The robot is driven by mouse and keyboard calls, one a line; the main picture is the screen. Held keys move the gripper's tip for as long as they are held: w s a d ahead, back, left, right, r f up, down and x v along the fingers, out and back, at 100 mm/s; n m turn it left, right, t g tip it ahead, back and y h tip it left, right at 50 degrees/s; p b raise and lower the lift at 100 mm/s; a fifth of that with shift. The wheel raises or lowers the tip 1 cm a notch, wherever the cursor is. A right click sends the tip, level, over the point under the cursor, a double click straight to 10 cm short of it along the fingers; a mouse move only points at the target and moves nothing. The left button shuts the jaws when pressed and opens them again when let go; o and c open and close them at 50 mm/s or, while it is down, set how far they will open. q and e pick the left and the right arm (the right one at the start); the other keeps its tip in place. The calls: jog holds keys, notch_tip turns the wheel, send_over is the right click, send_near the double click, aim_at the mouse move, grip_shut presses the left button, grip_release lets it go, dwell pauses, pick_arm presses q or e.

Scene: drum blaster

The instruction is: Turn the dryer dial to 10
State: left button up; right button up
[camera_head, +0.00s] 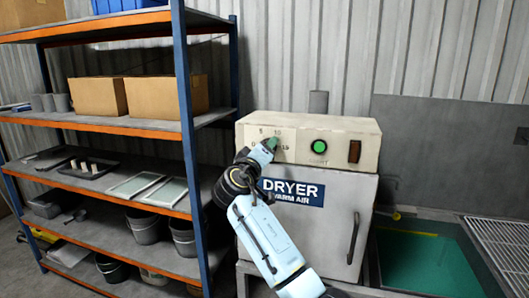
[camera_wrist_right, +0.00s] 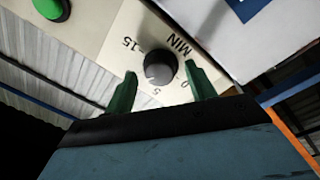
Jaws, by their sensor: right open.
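The dryer (camera_head: 300,190) is a pale box with a grey door and a "DRYER WARM AIR" label. Its dial (camera_wrist_right: 160,68) is a round dark knob with a small pale mark on its lower-left side. The numbers 0, 5 and 15 and the word MIN show around it in the wrist view; a finger seems to cover the 10. The head view shows the 10 just above my gripper. My right gripper (camera_head: 268,146) is open at the panel, its green fingers on either side of the knob (camera_wrist_right: 160,75). Contact cannot be told. My left gripper is out of view.
A green button (camera_head: 319,146) and a dark switch (camera_head: 354,151) sit right of the dial. A shelf rack (camera_head: 188,100) with boxes, trays and buckets stands close on the left. A sink-like basin (camera_head: 430,260) with green inside lies to the right.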

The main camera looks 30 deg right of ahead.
jog(key=b+v, duration=0.2)
jog(key=v, duration=1.1)
jog(key=shift+f, duration=0.1)
